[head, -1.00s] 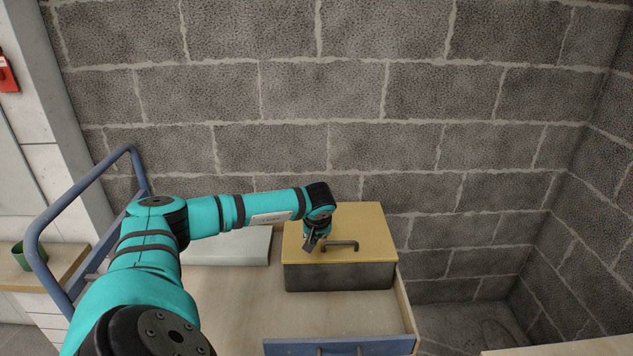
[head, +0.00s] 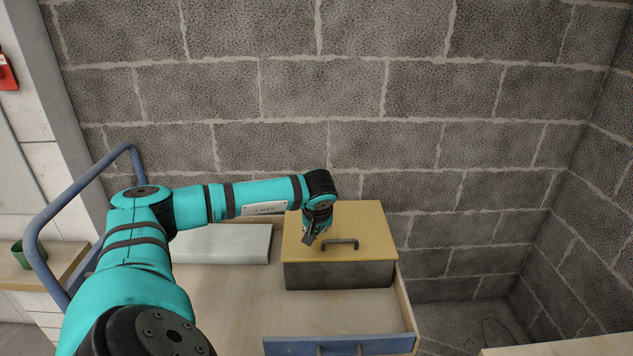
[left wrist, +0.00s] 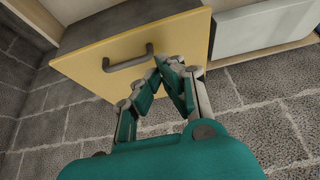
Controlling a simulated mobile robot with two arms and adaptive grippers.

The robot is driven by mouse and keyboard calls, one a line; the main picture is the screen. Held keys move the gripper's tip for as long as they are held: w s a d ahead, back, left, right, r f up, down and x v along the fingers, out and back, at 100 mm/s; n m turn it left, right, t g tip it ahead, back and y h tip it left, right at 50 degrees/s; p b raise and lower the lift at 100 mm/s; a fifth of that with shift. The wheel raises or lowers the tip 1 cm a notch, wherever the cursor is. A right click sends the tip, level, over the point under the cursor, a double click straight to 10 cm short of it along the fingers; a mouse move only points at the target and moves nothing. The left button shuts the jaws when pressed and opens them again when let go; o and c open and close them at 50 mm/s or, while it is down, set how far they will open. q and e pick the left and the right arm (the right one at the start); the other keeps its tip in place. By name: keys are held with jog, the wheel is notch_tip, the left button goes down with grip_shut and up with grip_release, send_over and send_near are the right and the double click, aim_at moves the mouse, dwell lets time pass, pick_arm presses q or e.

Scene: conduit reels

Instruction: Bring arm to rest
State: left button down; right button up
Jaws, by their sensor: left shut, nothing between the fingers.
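My left arm comes in from the left in the head view, and its gripper (head: 311,237) hangs over the left part of a yellow-lidded box. The box lid (head: 365,222) has a dark handle (head: 341,243), just right of the gripper. In the left wrist view my left gripper (left wrist: 168,62) has its teal fingertips together with nothing between them. There the yellow lid (left wrist: 105,82) and its handle (left wrist: 128,58) show just beyond the fingers, and the fingers look apart from the handle. My right gripper is not in view.
A pale flat box (head: 222,244) lies left of the yellow-lidded box. Both are in a wooden drawer or cart with a blue front (head: 345,345) and a blue rail (head: 80,187). A grey block wall (head: 400,90) stands behind. A green cup-like item (head: 20,255) is at far left.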

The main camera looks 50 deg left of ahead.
pick_arm(q)
jog(key=v, duration=0.6)
jog(key=shift+r, duration=0.3)
jog(key=shift+s+d, duration=0.1)
